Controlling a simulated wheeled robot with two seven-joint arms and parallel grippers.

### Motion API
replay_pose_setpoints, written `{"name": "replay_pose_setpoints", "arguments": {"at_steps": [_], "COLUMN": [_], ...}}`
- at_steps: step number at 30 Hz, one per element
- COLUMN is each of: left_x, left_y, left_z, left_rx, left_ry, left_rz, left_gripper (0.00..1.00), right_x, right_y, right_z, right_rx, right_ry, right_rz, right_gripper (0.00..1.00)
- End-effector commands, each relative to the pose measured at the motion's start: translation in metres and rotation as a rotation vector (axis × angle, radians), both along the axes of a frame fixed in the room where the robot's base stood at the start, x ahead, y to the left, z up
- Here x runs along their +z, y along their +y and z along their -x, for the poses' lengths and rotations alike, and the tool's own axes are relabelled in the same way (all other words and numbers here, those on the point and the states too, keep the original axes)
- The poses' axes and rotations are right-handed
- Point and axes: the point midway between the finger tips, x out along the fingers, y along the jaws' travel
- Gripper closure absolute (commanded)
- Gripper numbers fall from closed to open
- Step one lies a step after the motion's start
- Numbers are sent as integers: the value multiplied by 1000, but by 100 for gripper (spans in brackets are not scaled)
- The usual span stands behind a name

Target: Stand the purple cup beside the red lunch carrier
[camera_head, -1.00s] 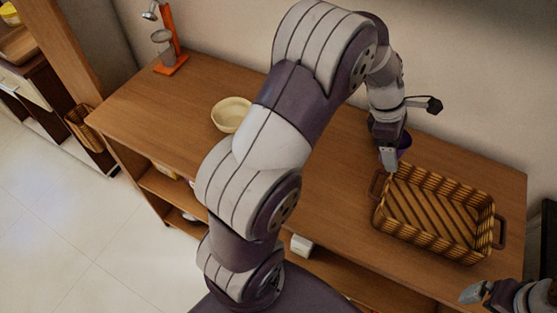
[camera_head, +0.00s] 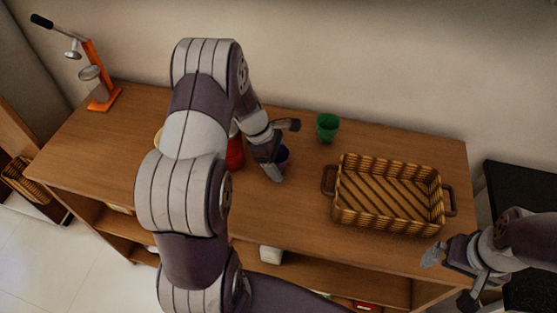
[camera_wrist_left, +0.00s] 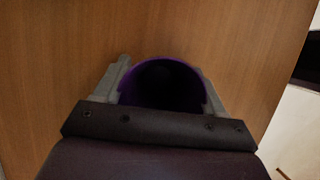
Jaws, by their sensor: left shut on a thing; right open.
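The purple cup (camera_head: 284,156) is in my left gripper (camera_head: 277,168), which is shut on it. In the left wrist view the purple cup (camera_wrist_left: 160,88) sits between the two fingers with its open rim facing the camera and its inside dark. The red lunch carrier (camera_head: 235,153) stands on the wooden counter, mostly hidden behind my left arm. The cup is just right of the carrier in the head view; I cannot tell whether its base touches the counter. My right gripper (camera_head: 434,258) is open and empty near the counter's front right corner.
A green cup (camera_head: 327,128) stands at the back of the counter (camera_head: 300,205). A wicker basket (camera_head: 345,216) is to the right. An orange press (camera_head: 98,84) stands at the far left. A pale bowl (camera_head: 158,138) is mostly hidden behind my left arm.

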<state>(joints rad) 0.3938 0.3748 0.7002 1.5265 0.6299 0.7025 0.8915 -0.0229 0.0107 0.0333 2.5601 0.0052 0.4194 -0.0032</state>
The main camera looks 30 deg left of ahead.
Motion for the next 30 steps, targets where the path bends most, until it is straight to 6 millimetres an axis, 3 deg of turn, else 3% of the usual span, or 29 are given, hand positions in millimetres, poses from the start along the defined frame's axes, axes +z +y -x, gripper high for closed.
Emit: {"name": "replay_pose_setpoints", "arguments": {"at_steps": [9,10,12,23,30], "left_x": [-3,-3,-2,6,61], "left_y": [0,0,0,2,25], "left_z": [-1,-1,-1,-1,5], "left_rx": [1,1,1,1,2], "left_ry": [-2,-2,-2,-5,-7], "left_rz": [0,-2,-2,-1,-3], "left_gripper": [60,24,5,5,5], "right_x": [-2,-2,-2,0,-2], "right_y": [0,0,0,0,0], "right_z": [0,0,0,0,0], "right_rx": [0,0,0,0,0], "right_ry": [0,0,0,0,0], "right_rz": [0,0,0,0,0], "right_gripper": [0,0,0,0,0]}}
